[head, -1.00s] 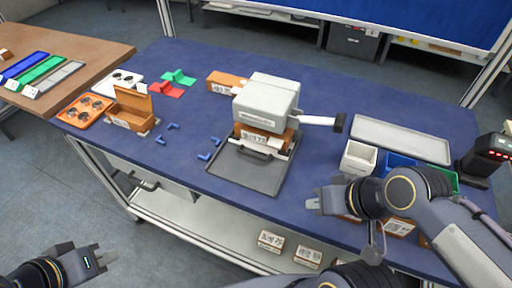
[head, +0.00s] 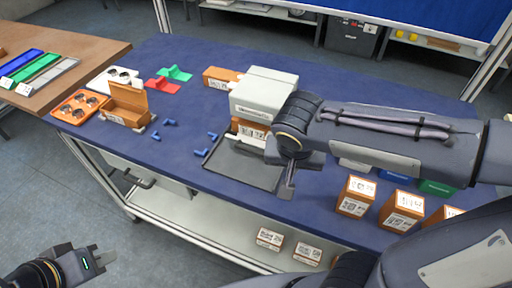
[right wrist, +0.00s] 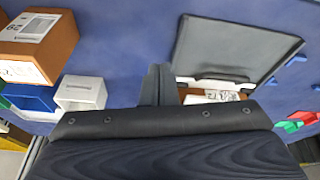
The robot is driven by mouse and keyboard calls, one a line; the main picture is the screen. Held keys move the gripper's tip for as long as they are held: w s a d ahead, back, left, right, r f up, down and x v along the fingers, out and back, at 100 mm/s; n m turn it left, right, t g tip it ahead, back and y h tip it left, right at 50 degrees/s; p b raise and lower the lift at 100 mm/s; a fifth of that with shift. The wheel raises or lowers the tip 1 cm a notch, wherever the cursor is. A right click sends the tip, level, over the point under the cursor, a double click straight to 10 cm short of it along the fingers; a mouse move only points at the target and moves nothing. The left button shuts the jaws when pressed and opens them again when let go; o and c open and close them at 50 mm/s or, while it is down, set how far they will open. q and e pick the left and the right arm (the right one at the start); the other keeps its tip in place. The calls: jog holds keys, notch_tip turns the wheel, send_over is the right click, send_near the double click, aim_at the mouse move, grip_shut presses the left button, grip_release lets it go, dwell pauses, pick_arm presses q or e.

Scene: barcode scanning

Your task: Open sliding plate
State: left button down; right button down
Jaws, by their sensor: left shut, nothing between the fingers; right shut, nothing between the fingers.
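The dark grey sliding plate (head: 240,168) lies on the blue table in front of the grey-white machine (head: 262,97). It also shows at the top of the right wrist view (right wrist: 240,45), flat and empty. My right gripper (head: 288,188) is shut and empty, pointing down at the plate's right side. Whether it touches the plate is unclear. In the right wrist view, its fingers (right wrist: 157,84) stand beside the plate's edge. My right arm hides the machine's side lever. My left gripper (head: 86,262) is shut and empty, low at the left, away from the table.
Orange labelled boxes (head: 356,195) stand at the table's front right; one also shows in the right wrist view (right wrist: 40,45). Small blue parts (head: 168,122) and an open brown box (head: 128,106) lie left.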

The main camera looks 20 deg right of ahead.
jog(key=w+a+r+m+t+h, duration=0.15)
jog(key=w+a+t+h, duration=0.25)
jog(key=w+a, duration=0.45)
send_near(261, 146)
jog(key=shift+m, duration=0.45)
jog(key=x, duration=0.4)
jog(key=shift+w+d+f, duration=0.15)
jog(key=shift+w+d, duration=0.05)
jog(key=shift+w, duration=0.15)
